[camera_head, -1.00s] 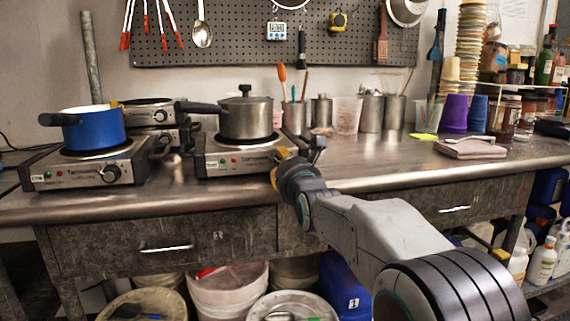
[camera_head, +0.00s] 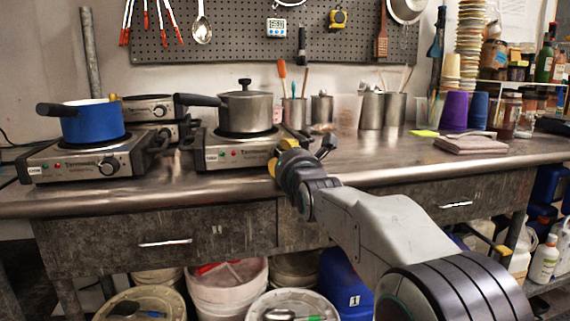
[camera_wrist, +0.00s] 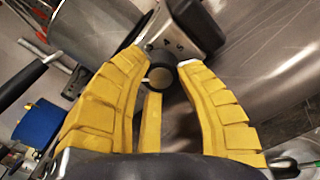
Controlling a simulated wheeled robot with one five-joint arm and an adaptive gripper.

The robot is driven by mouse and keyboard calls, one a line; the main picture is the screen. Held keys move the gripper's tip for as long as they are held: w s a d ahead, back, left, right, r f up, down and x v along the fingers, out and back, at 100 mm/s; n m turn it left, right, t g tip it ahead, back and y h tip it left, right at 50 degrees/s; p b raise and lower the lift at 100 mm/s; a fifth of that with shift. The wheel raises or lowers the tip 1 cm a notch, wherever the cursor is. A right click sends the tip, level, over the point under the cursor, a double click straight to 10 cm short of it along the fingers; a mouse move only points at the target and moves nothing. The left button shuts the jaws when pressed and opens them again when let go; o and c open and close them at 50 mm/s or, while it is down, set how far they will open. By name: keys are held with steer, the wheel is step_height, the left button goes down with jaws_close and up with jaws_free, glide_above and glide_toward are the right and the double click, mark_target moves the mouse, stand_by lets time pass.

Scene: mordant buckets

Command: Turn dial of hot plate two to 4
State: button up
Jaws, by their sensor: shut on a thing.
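Hot plate two (camera_head: 216,158) is the right-hand silver hot plate at the bench's front edge, with a steel pot (camera_head: 246,112) on it. My gripper (camera_head: 279,156) is at the right end of its front panel and covers the dial in the head view. In the wrist view, the dark round dial (camera_wrist: 160,76) sits between the yellow fingertips of my gripper (camera_wrist: 164,66), which is shut on it. The marks 4 and 5 show on the panel beside the dial. I cannot clearly read where the dial points.
Another hot plate (camera_head: 75,166) with a blue pot (camera_head: 92,123) stands to the left, its dial uncovered. A stacked pair of hot plates (camera_head: 150,108) stands behind. Metal cups (camera_head: 372,110) line the back. The bench front (camera_head: 400,170) right of my gripper is clear.

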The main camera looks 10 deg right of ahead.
steer(key=shift+r+m+b, duration=0.15)
steer(key=shift+m+b, duration=0.45)
steer(key=shift+m, duration=0.6)
steer(key=shift+r+m, duration=0.1)
steer(key=shift+m, duration=1.1)
steer(key=o, duration=0.8)
steer(key=shift+c, duration=0.2)
steer(key=o, duration=0.4)
steer(key=shift+f, duration=0.2)
steer(key=shift+o, duration=0.2)
